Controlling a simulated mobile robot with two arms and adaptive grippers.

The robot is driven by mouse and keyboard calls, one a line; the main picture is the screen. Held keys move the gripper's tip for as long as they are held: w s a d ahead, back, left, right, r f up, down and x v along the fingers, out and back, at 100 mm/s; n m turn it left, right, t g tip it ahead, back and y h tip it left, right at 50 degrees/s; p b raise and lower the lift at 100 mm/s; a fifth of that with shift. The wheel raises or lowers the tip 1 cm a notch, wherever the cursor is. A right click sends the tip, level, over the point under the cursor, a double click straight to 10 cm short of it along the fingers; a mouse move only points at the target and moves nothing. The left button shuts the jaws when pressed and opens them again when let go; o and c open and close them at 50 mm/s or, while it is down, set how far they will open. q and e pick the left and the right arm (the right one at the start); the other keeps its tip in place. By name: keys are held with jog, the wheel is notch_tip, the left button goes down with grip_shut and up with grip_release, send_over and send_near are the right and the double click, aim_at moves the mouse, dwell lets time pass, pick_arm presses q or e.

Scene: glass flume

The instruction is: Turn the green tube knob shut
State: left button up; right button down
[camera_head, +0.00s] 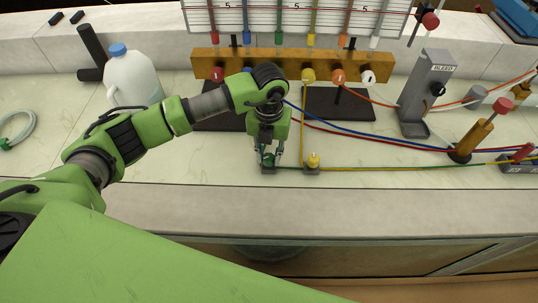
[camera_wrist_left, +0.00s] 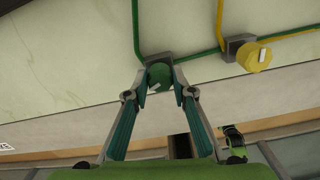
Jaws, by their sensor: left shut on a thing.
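The green tube knob (camera_wrist_left: 158,76) is a round green knob with a white mark on top, set on a small grey block (camera_head: 269,170) near the front edge of the bench. A green tube (camera_wrist_left: 137,25) runs to it. My left gripper (camera_head: 268,158) reaches down over it from above. In the left wrist view the two fingers of my left gripper (camera_wrist_left: 159,84) stand one on each side of the knob and are shut on it. In the head view the fingers hide most of the knob.
A yellow knob (camera_head: 313,160) on its own grey block sits just right of the green one, with a yellow tube. Blue, red and yellow tubes cross the bench to the right. A wooden manifold (camera_head: 262,62) stands behind. A white jug (camera_head: 132,78) stands at the left.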

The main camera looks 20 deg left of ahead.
aim_at(269, 157)
pick_arm(q)
jog(key=shift+n, duration=0.6)
jog(key=o, duration=1.1)
jog(key=shift+r, duration=0.1)
notch_tip(269, 157, up, 12)
dwell(0.3)
